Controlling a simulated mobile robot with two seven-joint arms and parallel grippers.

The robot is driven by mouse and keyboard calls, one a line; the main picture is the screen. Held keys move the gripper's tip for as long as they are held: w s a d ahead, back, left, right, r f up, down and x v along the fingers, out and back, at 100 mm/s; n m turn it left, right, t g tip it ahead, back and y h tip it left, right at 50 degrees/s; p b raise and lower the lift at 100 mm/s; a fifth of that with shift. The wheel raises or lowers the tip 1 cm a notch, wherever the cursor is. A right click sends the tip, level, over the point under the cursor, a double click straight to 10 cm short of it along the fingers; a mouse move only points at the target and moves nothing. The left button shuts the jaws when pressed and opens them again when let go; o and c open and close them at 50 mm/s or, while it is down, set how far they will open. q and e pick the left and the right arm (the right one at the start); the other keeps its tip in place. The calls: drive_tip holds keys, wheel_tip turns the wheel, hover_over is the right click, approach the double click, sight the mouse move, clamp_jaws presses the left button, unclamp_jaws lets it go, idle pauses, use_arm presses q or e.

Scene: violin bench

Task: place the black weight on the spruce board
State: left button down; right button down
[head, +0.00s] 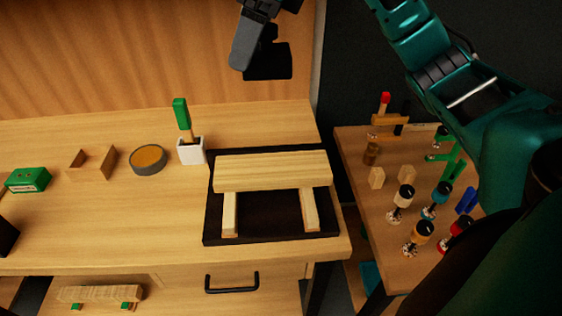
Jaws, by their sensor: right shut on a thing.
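The black weight (268,64) is a dark block at the top middle of the head view. My right gripper (252,48) is shut on it and holds it up, above and behind the board in the picture. The gripper's grey finger hides part of the weight. The pale spruce board (272,171) lies flat across two short wooden strips, the left strip (230,213) and the right strip (310,209), with nothing on top of it. These stand on a black tray (269,242). My left gripper is not in view.
On the bench stand a white pot (192,152) with a green-handled tool, a round tin (148,160), a small wooden holder (93,163) and a green box (27,180). A side table (372,202) at right carries several clamps and knobbed pieces.

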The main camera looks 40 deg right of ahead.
drive_tip(key=shift+d+r, duration=0.2)
drive_tip(key=b, duration=0.2)
hover_over(251, 166)
drive_tip(key=s+d, duration=0.1)
drive_tip(key=d, duration=0.1)
drive_tip(key=f, duration=2)
drive_tip(key=shift+s+a, duration=0.1)
drive_tip(key=shift+a, duration=0.15)
drive_tip(key=shift+f+b, duration=0.1)
drive_tip(key=shift+b, duration=0.2)
drive_tip(key=shift+c, duration=0.6)
unclamp_jaws()
drive_tip(key=shift+s+f, duration=0.1)
